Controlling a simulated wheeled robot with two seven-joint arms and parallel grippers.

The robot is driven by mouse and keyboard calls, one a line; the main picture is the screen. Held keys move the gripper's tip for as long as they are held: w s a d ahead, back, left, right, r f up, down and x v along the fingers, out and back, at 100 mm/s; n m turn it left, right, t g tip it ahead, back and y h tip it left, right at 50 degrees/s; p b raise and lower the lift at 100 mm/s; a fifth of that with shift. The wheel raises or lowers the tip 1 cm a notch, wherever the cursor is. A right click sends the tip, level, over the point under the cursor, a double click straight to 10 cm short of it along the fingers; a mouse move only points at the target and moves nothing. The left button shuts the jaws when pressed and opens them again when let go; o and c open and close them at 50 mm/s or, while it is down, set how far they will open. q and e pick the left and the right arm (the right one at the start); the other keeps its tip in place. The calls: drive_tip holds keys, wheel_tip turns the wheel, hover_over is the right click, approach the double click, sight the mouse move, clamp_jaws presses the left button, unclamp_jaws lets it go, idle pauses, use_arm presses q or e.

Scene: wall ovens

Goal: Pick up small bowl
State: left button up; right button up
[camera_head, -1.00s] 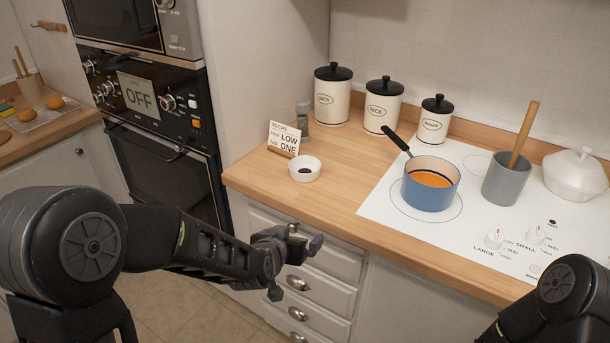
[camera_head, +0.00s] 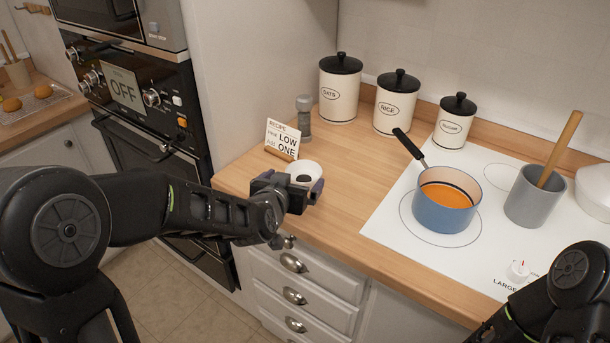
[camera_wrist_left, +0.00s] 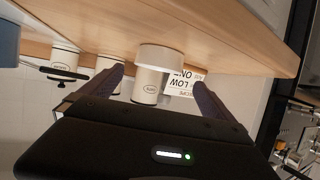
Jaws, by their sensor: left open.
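The small white bowl (camera_head: 303,170) stands on the wooden counter near its front left corner, just in front of the recipe card. My left gripper (camera_head: 294,187) is at the counter's front edge, on the near side of the bowl, and partly covers it in the head view. In the left wrist view, which looks upside down, the bowl (camera_wrist_left: 162,57) lies ahead between the two spread fingers. The left gripper is open and empty; I cannot tell the exact gap to the bowl. My right gripper is out of view.
The recipe card (camera_head: 283,140) and a grey shaker (camera_head: 304,118) stand behind the bowl. Canisters (camera_head: 340,90) line the wall. A blue pot (camera_head: 443,215) with orange contents and a grey utensil holder (camera_head: 534,198) stand on the white cooktop. Counter right of the bowl is clear.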

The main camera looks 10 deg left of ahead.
sight(308, 167)
use_arm(q)
drive_tip(key=shift+x, duration=1.4)
drive_tip(key=shift+w, duration=0.1)
drive_tip(key=x, duration=0.5)
drive_tip(key=shift+d+p, duration=0.1)
drive_tip(key=shift+p, duration=0.25)
drive_tip(key=shift+c, duration=0.3)
drive_tip(key=c, duration=1.3)
drive_tip(key=shift+r, duration=0.1)
drive_tip(key=shift+c, duration=0.2)
wheel_tip(308, 167, up, 10)
drive_tip(key=p, duration=0.1)
